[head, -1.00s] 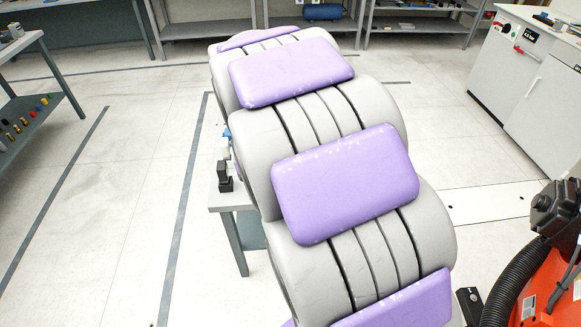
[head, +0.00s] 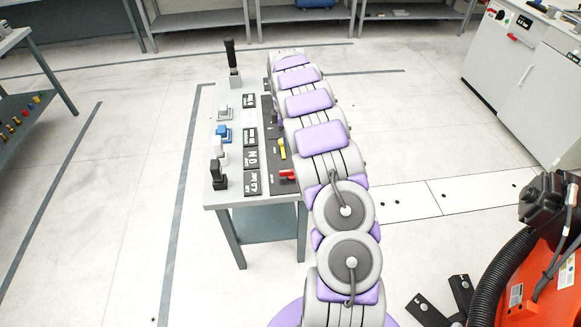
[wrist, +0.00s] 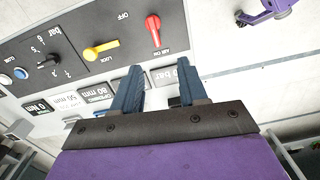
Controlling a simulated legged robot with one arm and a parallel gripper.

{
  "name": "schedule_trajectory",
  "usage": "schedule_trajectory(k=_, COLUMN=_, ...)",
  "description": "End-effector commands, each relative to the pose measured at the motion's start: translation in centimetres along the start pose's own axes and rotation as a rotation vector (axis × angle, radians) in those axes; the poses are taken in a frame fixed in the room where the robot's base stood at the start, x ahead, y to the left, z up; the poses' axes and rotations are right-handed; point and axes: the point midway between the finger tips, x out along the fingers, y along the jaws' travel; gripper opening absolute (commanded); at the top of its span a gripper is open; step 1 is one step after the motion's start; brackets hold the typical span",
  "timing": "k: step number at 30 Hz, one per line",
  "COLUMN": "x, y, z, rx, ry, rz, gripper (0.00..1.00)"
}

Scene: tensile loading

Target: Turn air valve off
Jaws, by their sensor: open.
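The red valve handle (wrist: 153,31) is on a dark panel (wrist: 75,22) in the wrist view. Its narrower end points toward the "AIR ON" label, and an "OFF" label sits to its left. My gripper (wrist: 158,66) is open and empty, with its two blue fingers apart. The fingertips appear just below the red handle in the picture and do not visibly touch it. In the head view the red handle (head: 287,175) shows at the near end of the panel, beside my arm. My arm hides the gripper there.
A yellow "LOCK" handle (wrist: 101,50) and a black pressure knob (wrist: 48,61) share the panel. Labelled blocks (head: 250,158) and upright fixtures (head: 219,174) stand on the grey table (head: 228,198). A white cabinet (head: 510,55) is at the right. Floor left of the table is clear.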

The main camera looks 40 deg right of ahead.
Motion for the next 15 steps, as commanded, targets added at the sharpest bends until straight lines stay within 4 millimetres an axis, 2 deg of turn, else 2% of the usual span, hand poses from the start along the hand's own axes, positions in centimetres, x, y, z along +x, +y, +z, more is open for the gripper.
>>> schedule_trajectory(k=3, x=1.2, y=1.1, z=0.3, rx=-0.052, ry=0.016, rz=0.008, gripper=0.43)
schedule_trajectory(k=11, x=3.4, y=2.4, z=1.2, rx=-0.088, ry=0.038, rz=0.007, gripper=0.43)
schedule_trajectory(k=15, x=5.5, y=2.5, z=1.4, rx=-0.087, ry=0.039, rz=0.006, gripper=0.43)
